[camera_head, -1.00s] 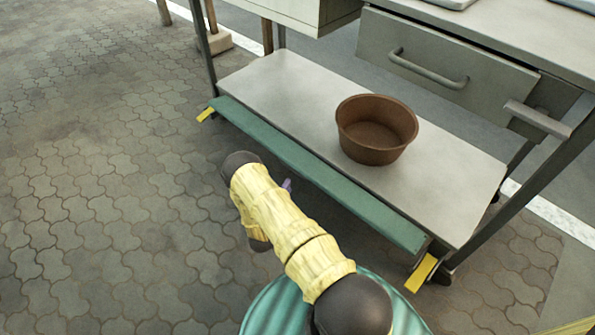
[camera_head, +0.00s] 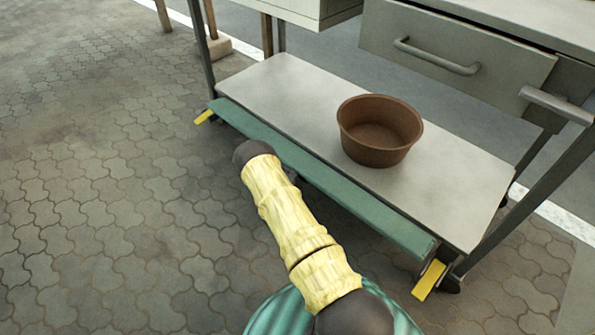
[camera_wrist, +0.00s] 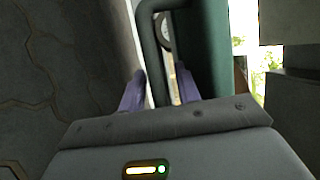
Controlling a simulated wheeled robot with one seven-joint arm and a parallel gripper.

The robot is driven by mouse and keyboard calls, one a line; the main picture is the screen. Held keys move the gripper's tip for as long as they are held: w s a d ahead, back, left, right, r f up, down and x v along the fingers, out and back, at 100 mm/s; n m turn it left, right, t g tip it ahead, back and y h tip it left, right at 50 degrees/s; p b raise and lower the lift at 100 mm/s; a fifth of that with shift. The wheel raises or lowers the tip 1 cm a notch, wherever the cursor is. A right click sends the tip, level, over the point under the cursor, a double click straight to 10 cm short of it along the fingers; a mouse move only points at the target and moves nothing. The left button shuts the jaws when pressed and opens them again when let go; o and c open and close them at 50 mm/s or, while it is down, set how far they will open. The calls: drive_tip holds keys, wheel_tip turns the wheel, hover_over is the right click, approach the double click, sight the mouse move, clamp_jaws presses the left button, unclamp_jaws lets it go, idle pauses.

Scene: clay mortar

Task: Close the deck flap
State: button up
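The deck flap is a long green strip (camera_head: 340,192) along the front edge of the cart's lower shelf; my arm's end covers a little of it. In the wrist view a green panel (camera_wrist: 205,50), apparently the flap, stands right of centre. A dark green bent bar (camera_wrist: 155,62), which looks like its handle, runs down beside it. My gripper (camera_wrist: 160,90) is open, its two purple fingers on either side of the bar. A gap shows right of the bar; contact on the left is unclear. In the head view my arm hides the fingers.
A brown bowl (camera_head: 379,130) stands on the grey lower shelf (camera_head: 440,170). A drawer (camera_head: 455,62) with a bar handle is above. Yellow tabs (camera_head: 428,280) sit by the cart's legs. Paved floor (camera_head: 120,200) is open to the left.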

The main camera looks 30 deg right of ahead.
clamp_jaws()
